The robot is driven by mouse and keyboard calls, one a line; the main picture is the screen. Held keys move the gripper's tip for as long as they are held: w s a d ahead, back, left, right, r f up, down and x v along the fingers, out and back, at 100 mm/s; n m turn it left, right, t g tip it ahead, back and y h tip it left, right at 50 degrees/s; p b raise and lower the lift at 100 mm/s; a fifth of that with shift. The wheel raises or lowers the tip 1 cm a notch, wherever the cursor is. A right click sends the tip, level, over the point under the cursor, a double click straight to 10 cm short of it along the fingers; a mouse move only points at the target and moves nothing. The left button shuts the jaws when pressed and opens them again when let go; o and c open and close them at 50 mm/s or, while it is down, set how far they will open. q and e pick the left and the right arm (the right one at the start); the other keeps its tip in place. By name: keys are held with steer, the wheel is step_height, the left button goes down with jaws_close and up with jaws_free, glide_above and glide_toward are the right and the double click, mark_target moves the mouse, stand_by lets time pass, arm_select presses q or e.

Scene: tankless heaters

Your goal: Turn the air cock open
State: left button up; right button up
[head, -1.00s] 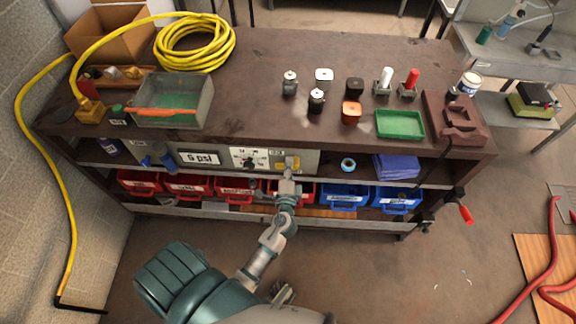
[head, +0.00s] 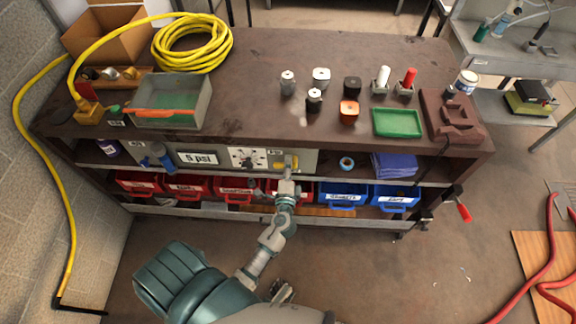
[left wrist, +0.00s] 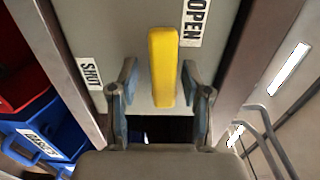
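The air cock has a yellow lever handle (left wrist: 163,68) on a grey panel (left wrist: 118,40). In the left wrist view the handle stands upright, its upper end beside the OPEN label (left wrist: 195,22); the SHUT label (left wrist: 91,74) is at left. My left gripper (left wrist: 162,92) is open, with one finger on each side of the handle's lower end and gaps on both sides. In the head view my left gripper (head: 288,177) is in front of the panel and partly covers the cock.
The panel sits under the bench top (head: 250,90), beside a 5 psi sign (head: 198,159) and a dial (head: 247,159). Red bins (head: 188,187) and blue bins (head: 343,194) are on the shelf below. A tape roll (head: 346,163) is right of the panel.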

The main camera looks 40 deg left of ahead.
arm_select(q)
steer(key=v, duration=1.2)
